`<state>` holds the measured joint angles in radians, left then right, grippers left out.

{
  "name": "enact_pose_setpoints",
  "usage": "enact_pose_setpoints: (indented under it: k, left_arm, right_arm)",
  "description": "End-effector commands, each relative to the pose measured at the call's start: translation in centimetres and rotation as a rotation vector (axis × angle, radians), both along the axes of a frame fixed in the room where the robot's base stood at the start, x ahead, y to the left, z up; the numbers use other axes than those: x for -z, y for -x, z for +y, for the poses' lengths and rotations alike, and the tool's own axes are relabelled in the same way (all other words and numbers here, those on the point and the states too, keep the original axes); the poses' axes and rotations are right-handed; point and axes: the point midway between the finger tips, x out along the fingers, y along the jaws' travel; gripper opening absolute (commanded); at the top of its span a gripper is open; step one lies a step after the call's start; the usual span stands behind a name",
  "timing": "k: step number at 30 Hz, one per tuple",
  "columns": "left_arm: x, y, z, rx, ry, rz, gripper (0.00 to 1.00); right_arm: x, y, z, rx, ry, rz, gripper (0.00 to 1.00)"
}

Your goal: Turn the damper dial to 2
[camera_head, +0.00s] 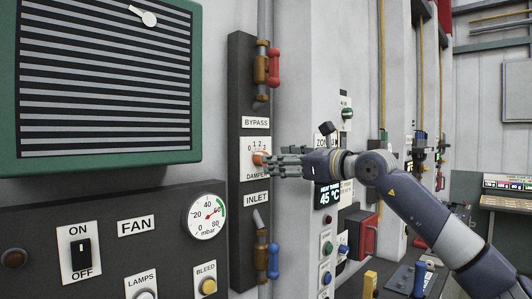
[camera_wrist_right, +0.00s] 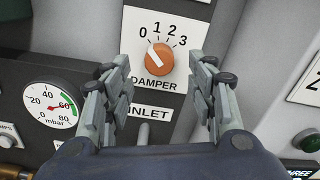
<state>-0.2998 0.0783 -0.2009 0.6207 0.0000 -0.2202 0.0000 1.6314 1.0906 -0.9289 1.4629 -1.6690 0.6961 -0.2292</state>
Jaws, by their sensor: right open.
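The damper dial is an orange knob (camera_wrist_right: 159,60) on a white plate (camera_wrist_right: 191,20) marked 0, 1, 2, 3 and labelled DAMPER. Its white pointer mark leans up and left, toward the 0. In the head view the dial (camera_head: 258,158) shows partly beside my fingertips. My right gripper (camera_head: 272,163) comes in from the right and is open in front of the dial. In the wrist view its two fingers stand left and right of the knob, with visible gaps. I cannot tell how far the tips are from the plate. My left gripper is not in view.
A BYPASS valve with a red handle (camera_head: 273,68) is above the dial, and an INLET valve with a blue handle (camera_head: 273,261) is below. A pressure gauge (camera_head: 206,216) and FAN switch (camera_head: 82,254) are at lower left. A display (camera_head: 328,195) is behind my wrist.

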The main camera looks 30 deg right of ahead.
Motion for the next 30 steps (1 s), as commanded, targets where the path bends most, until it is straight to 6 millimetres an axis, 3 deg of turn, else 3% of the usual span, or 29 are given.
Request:
enact_pose_setpoints:
  k: [1, 9, 20, 26, 30]
  left_arm:
    - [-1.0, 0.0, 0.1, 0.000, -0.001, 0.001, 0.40]
    - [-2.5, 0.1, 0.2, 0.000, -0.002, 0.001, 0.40]
    - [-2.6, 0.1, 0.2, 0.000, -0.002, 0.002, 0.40]
    - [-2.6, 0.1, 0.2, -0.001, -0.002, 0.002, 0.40]
    - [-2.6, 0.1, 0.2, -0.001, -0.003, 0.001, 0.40]
  right_arm:
    - [-0.5, -1.0, 0.4, -0.003, -0.002, 0.003, 0.52]
    - [-0.2, -4.3, 1.5, -0.001, -0.002, 0.001, 0.52]
    - [0.0, -4.9, 1.7, -0.001, -0.002, 0.000, 0.52]
    - [0.0, -4.9, 1.7, -0.001, -0.002, 0.000, 0.11]
    - [0.0, -4.9, 1.7, -0.001, -0.003, -0.001, 0.08]
